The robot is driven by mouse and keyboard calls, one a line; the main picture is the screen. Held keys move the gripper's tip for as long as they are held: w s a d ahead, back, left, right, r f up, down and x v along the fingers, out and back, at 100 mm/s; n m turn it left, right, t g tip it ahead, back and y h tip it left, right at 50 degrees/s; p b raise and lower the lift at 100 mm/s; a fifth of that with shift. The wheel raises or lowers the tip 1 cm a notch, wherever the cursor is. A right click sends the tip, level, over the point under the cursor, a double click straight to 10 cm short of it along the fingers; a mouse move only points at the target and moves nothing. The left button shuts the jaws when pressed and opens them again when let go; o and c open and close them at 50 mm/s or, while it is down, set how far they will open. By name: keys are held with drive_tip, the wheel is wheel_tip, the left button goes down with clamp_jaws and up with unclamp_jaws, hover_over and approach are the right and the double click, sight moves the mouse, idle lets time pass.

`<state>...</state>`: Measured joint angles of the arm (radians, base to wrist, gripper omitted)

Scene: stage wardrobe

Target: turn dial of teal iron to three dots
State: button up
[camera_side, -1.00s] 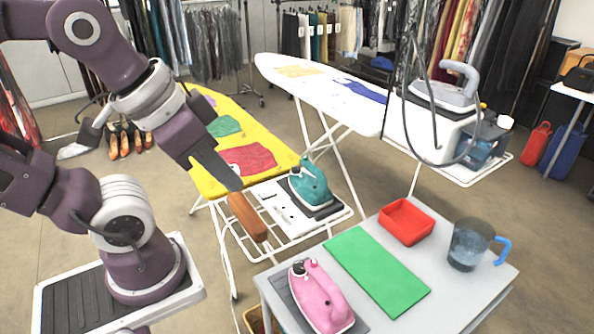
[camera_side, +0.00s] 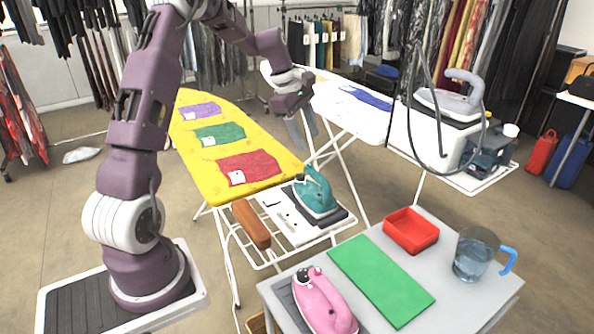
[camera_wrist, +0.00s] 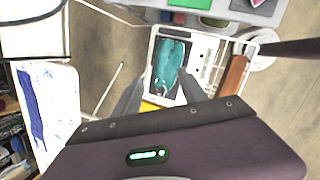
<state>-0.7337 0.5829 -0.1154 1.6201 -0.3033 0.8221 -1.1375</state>
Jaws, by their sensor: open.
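The teal iron (camera_side: 316,190) stands on a dark rest at the end of the yellow ironing board; it also shows in the wrist view (camera_wrist: 169,62). Its dial is too small to make out in either view. My gripper (camera_side: 308,142) is above and behind the iron in the side view, pointing down, apart from it. In the wrist view the two fingers of my gripper (camera_wrist: 160,98) are spread, with the iron beyond the gap between them. Nothing is held.
A yellow ironing board (camera_side: 240,140) with folded cloths and a wooden block (camera_side: 251,223) lie left of the iron. A grey table (camera_side: 450,285) in front holds a pink iron (camera_side: 322,303), a green mat (camera_side: 381,280), a red tray (camera_side: 411,247) and a jug (camera_side: 474,254). A grey iron (camera_side: 447,101) stands behind right.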

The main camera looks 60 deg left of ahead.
sight(300, 175)
drive_tip(key=a+f+n, duration=0.6)
drive_tip(key=a+f, duration=0.4)
drive_tip(key=shift+n+h, duration=0.3)
drive_tip(key=shift+h, duration=0.1)
drive_tip(key=x, duration=0.7)
drive_tip(key=shift+w+f, duration=0.1)
drive_tip(key=shift+w, duration=0.25)
drive_tip(key=shift+t, duration=0.3)
clamp_jaws()
